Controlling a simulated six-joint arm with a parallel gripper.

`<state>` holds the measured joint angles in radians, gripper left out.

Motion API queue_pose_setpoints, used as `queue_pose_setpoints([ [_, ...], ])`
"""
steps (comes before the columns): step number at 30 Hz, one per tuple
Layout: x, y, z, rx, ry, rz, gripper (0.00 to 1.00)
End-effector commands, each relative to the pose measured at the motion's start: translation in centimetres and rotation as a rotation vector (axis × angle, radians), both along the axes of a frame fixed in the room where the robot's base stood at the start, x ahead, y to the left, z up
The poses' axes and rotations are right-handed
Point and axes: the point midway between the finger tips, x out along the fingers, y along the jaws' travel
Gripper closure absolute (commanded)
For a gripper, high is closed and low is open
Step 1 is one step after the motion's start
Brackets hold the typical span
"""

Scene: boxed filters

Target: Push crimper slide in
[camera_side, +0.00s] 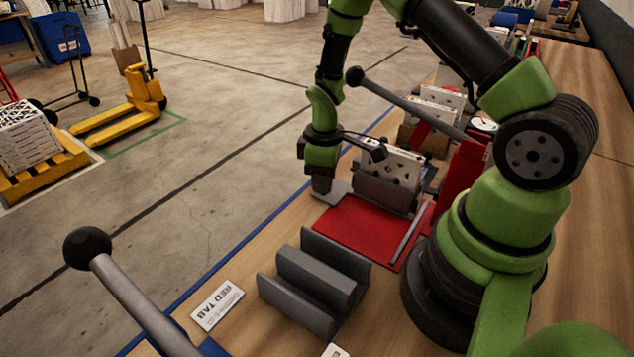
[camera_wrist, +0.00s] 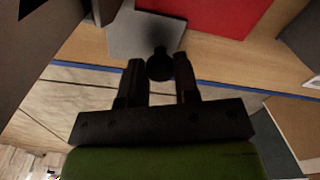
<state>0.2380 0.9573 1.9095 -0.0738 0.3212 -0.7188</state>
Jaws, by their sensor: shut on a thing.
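The crimper has a red base plate (camera_side: 352,232) on the bench, and a long lever with a black ball end (camera_side: 355,76) slants above it. The slide's flat grey plate (camera_side: 333,194) sticks out at the base's far left corner; it also shows in the wrist view (camera_wrist: 140,36) beside the red plate (camera_wrist: 222,12). My gripper (camera_side: 321,187) points down at this plate. In the wrist view, my gripper (camera_wrist: 158,78) is shut on the slide's dark round knob (camera_wrist: 160,66), with a finger on each side. The slide's inner part is hidden.
A white perforated filter (camera_side: 402,165) stands in a dark grey holder behind the red plate. An empty grey slotted block (camera_side: 318,275) and a "RED TAB" card (camera_side: 217,305) lie nearer. Another ball-ended lever (camera_side: 88,248) crosses the lower left. The bench edge has a blue stripe.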

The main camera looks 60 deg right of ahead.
Motion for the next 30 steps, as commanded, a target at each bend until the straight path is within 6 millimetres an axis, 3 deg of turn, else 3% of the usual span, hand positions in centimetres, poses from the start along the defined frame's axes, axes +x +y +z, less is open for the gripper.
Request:
queue_pose_setpoints([
  [7, 0.1, -0.5, 0.1, -0.006, -0.007, 0.002, 1.0],
  [8, 0.1, -0.5, 0.1, -0.006, -0.007, 0.002, 0.69],
  [11, 0.1, -0.5, 0.1, -0.005, -0.006, 0.001, 0.46],
  [22, 0.1, -0.4, 0.6, -0.003, -0.005, 0.0, 0.46],
  [30, 0.1, -0.4, 4.9, -0.006, -0.01, 0.0, 0.46],
])
